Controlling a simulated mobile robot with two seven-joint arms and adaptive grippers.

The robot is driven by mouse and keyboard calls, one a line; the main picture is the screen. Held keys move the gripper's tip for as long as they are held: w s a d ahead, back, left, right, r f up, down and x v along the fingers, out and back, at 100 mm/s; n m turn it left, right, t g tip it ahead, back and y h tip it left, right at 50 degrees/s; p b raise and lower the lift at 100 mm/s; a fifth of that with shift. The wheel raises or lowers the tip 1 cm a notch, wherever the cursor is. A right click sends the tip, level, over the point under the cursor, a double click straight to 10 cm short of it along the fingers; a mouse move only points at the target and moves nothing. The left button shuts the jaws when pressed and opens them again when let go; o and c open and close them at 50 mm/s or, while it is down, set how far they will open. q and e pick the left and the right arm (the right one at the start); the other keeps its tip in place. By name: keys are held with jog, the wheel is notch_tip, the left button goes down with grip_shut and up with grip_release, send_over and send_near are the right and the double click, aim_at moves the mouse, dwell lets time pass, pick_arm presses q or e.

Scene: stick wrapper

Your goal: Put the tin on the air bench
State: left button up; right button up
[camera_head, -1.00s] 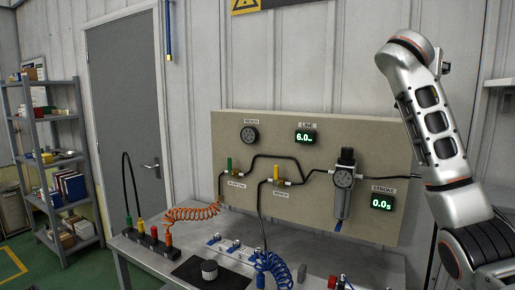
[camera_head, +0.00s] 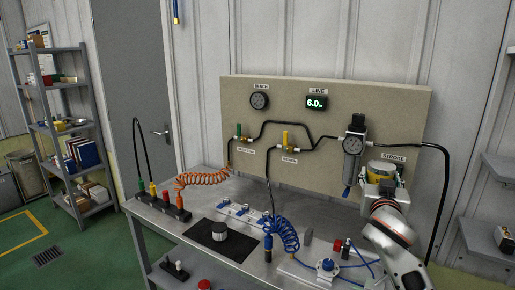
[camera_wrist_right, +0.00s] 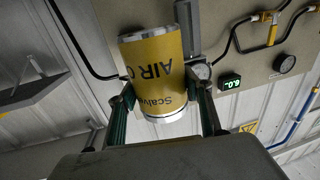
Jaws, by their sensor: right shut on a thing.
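The tin is a yellow cylinder with dark lettering and a pale end. It shows at the right of the head view (camera_head: 379,167) and large in the middle of the right wrist view (camera_wrist_right: 157,75). My right gripper (camera_wrist_right: 160,108) has a finger on each side of the tin and is shut on it. In the head view my right gripper (camera_head: 381,184) holds the tin in front of the board's right part, apparently above the bench top. The air bench (camera_head: 203,207) is a grey metal table. My left gripper is not in view.
A beige board (camera_head: 330,98) with gauges, valves and a regulator (camera_head: 354,143) stands behind the bench. Shelves (camera_head: 65,130) stand left.

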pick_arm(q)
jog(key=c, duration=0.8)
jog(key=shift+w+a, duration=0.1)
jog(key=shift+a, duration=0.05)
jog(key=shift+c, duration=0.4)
pick_arm(e)
jog(key=s+a+f+n+y, duration=0.2)
jog(key=s+f, duration=0.6)
jog(key=s, duration=0.4)
jog(key=s+a+f+n+t+y, duration=0.1)
jog(key=s+a+f+n+y, duration=0.1)
jog(key=s+a+f+y, duration=0.2)
jog(key=s+a+f, duration=0.3)
jog(key=s+f, duration=0.2)
jog(key=s, duration=0.3)
jog(key=shift+s+a+f, duration=0.25)
jog(key=shift+f, duration=0.05)
